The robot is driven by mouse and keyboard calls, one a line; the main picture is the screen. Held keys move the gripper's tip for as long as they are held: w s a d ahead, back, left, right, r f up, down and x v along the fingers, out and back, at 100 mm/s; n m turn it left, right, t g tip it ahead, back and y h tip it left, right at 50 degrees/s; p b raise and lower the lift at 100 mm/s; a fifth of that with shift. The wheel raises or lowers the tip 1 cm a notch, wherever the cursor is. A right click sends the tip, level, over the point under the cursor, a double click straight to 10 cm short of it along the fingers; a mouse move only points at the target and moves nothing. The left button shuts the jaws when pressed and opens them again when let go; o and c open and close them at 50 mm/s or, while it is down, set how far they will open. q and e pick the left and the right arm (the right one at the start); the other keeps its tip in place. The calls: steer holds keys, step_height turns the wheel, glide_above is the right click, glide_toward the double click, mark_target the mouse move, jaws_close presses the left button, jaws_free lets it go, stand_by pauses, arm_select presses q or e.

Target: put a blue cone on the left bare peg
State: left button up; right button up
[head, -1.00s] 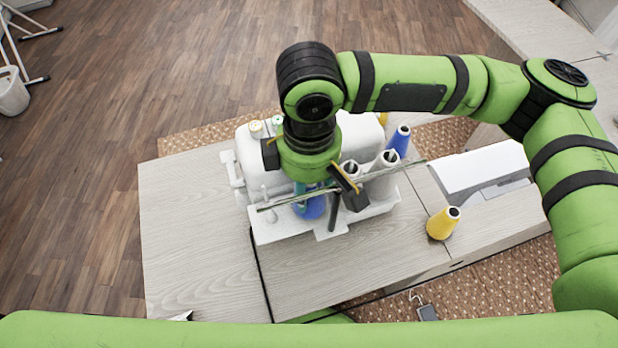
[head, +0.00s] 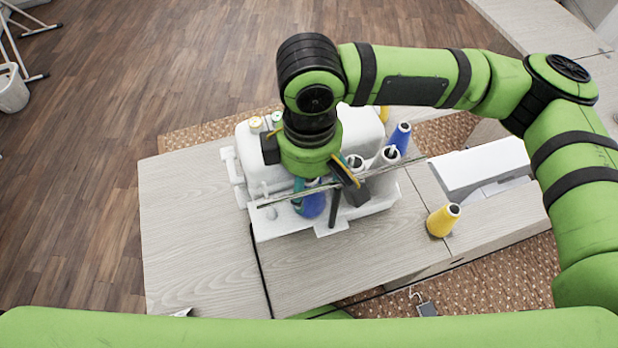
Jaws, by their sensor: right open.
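A blue cone (head: 313,206) stands low at the front left of the white sewing machine's thread stand (head: 281,228), under my right gripper (head: 317,200). The gripper points down, open, with its fingers at either side of this cone; whether they touch it I cannot tell. The cone's top and any peg in it are hidden by the gripper. A second blue cone (head: 400,138) stands at the right rear of the stand. No bare peg shows clearly. My left gripper is not in view.
White cones (head: 385,160) stand just right of my right gripper. A thin rail (head: 410,164) crosses beside it. A yellow cone (head: 442,220) stands on the table (head: 185,225) at right. The table's left part is clear.

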step_height(320, 180, up, 11)
steer(key=shift+r, duration=0.1)
step_height(320, 180, up, 9)
steer(key=p, duration=1.1)
